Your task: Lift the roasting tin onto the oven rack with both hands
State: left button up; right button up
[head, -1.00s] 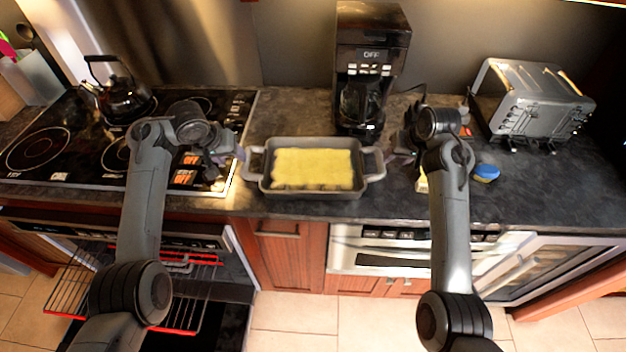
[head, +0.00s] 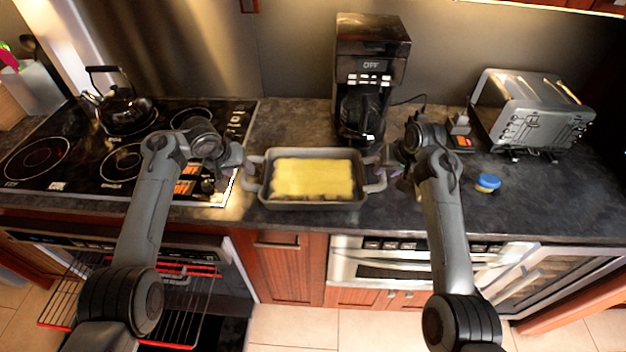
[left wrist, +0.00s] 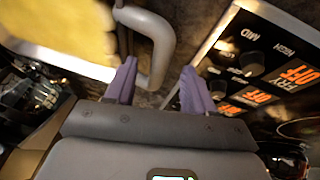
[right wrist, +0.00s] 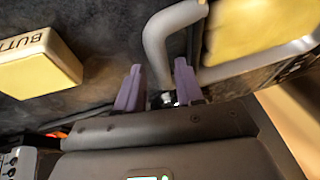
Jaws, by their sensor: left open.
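The grey roasting tin (head: 312,205) stands on the counter, filled with a yellow layer, with a looped handle at each end. My left gripper (head: 247,168) is at its left handle. In the left wrist view the fingers (left wrist: 160,82) are apart, with part of the handle (left wrist: 158,35) reaching between them. My right gripper (head: 388,165) is at the right handle. In the right wrist view its fingers (right wrist: 160,78) straddle the handle (right wrist: 158,40), closer together; I cannot tell whether they grip it. The oven rack (head: 185,305), red-edged, sticks out of the open oven at lower left.
A stove top (head: 75,165) with a kettle (head: 122,105) lies left of the tin. A coffee maker (head: 370,75) stands close behind it.

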aim_at(244, 172)
pick_arm(q)
jog(key=x, duration=0.4)
jog(key=shift+w+d+f, duration=0.15)
jog(key=shift+f, duration=0.15)
pick_arm(e)
jog(key=x, duration=0.4)
jog(key=shift+w+f, duration=0.15)
jog(key=shift+f, duration=0.15)
pick_arm(q)
jog(key=shift+x, duration=0.8)
pick_arm(e)
jog(key=shift+x, duration=0.8)
pick_arm(q)
jog(key=shift+c, duration=0.2)
pick_arm(e)
jog(key=shift+c, duration=0.2)
pick_arm(q)
jog(key=c, duration=0.7)
pick_arm(e)
grip_shut()
pick_arm(q)
grip_shut()
